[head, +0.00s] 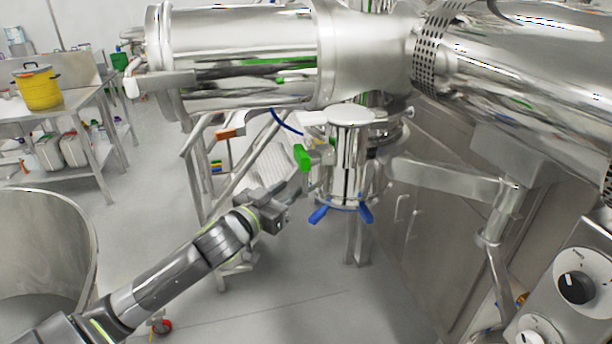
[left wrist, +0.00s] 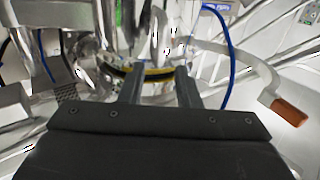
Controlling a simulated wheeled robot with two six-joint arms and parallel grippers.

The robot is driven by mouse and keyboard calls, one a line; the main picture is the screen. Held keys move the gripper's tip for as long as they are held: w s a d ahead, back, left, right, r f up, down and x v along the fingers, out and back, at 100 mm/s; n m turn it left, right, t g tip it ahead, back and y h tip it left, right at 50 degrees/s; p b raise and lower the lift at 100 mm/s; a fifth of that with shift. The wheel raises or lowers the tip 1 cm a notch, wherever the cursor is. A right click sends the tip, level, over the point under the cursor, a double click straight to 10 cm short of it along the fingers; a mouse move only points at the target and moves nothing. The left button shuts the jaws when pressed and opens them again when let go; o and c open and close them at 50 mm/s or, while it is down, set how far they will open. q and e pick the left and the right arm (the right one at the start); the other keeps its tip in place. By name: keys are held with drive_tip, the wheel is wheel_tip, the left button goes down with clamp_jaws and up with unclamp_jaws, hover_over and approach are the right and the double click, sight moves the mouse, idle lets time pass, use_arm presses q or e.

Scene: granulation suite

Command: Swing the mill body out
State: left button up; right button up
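The mill body (head: 345,165) is a shiny steel cylinder hanging upright below the large horizontal steel housing (head: 245,60). A green-ended handle (head: 302,157) sticks out at its left, and blue levers (head: 342,210) show at its lower edge. My left gripper (head: 300,184) is just left of the mill body, below the green handle. In the left wrist view its two fingers (left wrist: 160,88) stand apart, with no held thing visible between them. Steel parts and a yellow-and-black ring (left wrist: 155,75) lie beyond the fingertips. Contact cannot be told. My right gripper is not in view.
An orange-ended lever (head: 228,133) and a blue hose (head: 286,122) are close above my left gripper. A steel drum (head: 40,245) stands at lower left, a control box with a black knob (head: 577,287) at lower right. The floor below the mill is mostly clear.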

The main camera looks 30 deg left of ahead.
sight(305, 177)
use_arm(q)
drive_tip(key=w+p, duration=0.1)
drive_tip(key=w, duration=0.7)
drive_tip(key=shift+w+d, duration=0.1)
drive_tip(key=shift+c, duration=0.3)
clamp_jaws()
